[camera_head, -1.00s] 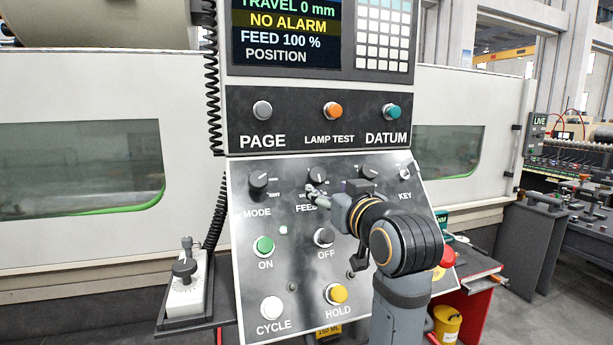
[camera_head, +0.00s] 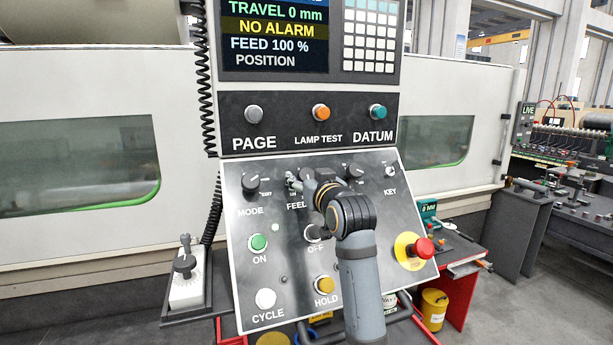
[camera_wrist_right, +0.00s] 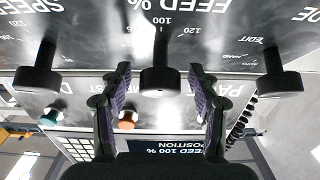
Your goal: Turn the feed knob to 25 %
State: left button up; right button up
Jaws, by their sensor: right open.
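The feed knob (camera_wrist_right: 160,80) is a dark round knob on the sloped panel (camera_head: 280,285). In the upside-down right wrist view it sits between the two fingers, with the 100 mark beside it. My right gripper (camera_wrist_right: 159,72) is open, with a visible gap on each side of the knob. In the head view, my right gripper (camera_head: 293,183) is at the feed knob, and the wrist and fingers hide most of the knob. The screen (camera_head: 275,40) reads FEED 100 % and NO ALARM. My left gripper is out of view.
The mode knob (camera_head: 250,182) and the speed knob (camera_head: 356,170) flank the feed knob. The key switch (camera_head: 390,171) is further right. The off button (camera_head: 313,233) is just below my wrist, and a red emergency button (camera_head: 423,248) stands out at right.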

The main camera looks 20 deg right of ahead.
jog(key=shift+w, duration=0.15)
jog(key=c, duration=1.2)
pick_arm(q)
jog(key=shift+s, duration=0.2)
